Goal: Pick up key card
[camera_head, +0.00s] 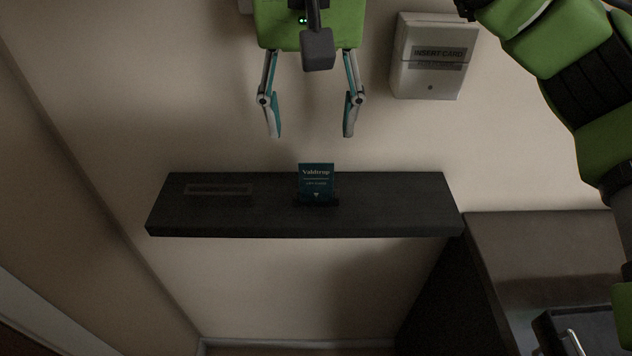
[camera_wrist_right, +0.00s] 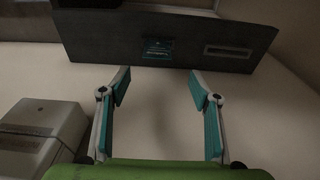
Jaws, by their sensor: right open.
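The key card (camera_head: 317,180) is dark teal with "Valdorop"-like lettering. It stands upright in a small dark holder (camera_head: 316,202) on a dark wall shelf (camera_head: 400,205). In the right wrist view the card (camera_wrist_right: 157,49) shows upside down beyond the fingertips, roughly centred between them. My right gripper (camera_head: 311,134) is open and empty, above the card in the head view and apart from it. Its two fingers also show in the right wrist view (camera_wrist_right: 158,92). My left gripper does not show in either view.
A white "INSERT CARD" box (camera_head: 432,60) is on the wall right of the gripper. A faint label plate (camera_head: 218,188) lies on the shelf's left part. A dark cabinet (camera_head: 545,245) stands at lower right. The wall between the gripper and the shelf is clear.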

